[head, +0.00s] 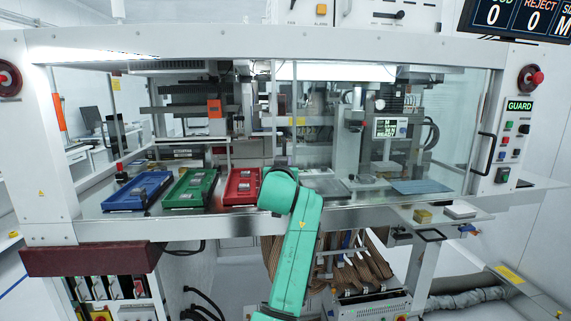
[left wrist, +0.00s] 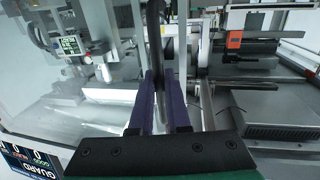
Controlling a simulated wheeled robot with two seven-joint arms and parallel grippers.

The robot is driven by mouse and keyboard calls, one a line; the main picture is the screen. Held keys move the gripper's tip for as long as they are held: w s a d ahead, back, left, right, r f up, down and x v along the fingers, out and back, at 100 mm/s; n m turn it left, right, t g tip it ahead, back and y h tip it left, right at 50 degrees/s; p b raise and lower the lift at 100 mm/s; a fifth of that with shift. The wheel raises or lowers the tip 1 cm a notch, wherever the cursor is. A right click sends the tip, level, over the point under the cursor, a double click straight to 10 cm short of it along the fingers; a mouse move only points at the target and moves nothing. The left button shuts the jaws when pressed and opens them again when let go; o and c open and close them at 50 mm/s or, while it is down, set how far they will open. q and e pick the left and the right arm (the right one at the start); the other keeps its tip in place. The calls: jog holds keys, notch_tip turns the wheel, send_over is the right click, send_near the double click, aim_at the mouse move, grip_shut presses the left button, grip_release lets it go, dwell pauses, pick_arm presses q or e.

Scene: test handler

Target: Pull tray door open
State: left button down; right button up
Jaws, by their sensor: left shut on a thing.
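In the left wrist view my left gripper (left wrist: 159,100) has two purple fingers closed on a dark upright bar (left wrist: 154,35), which looks like a door handle. The bar runs up out of the picture from between the fingers. In the head view my green arm (head: 297,240) rises from the bottom middle to the front of the machine, and its gripper is hidden behind it. Clear panels (head: 455,115) close part of the machine's front. I cannot tell the tray door's edges or how far open it stands. My right gripper shows in neither view.
A blue tray (head: 115,203), a green tray (head: 187,203) and a red tray (head: 232,198) lie on the deck left of my arm. Another dark handle (head: 485,152) is at the right, near the GUARD sign (head: 519,105). A shelf with small blocks (head: 423,216) juts out at lower right.

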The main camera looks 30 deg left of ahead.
pick_arm(q)
jog(key=c, duration=1.2)
grip_release()
jog(key=shift+o, duration=0.2)
jog(key=shift+a, duration=0.1)
jog(key=shift+s, duration=0.15)
jog(key=b+v, duration=0.5)
jog(key=v, duration=0.9)
jog(key=shift+b, duration=0.3)
jog(key=shift+s, duration=0.15)
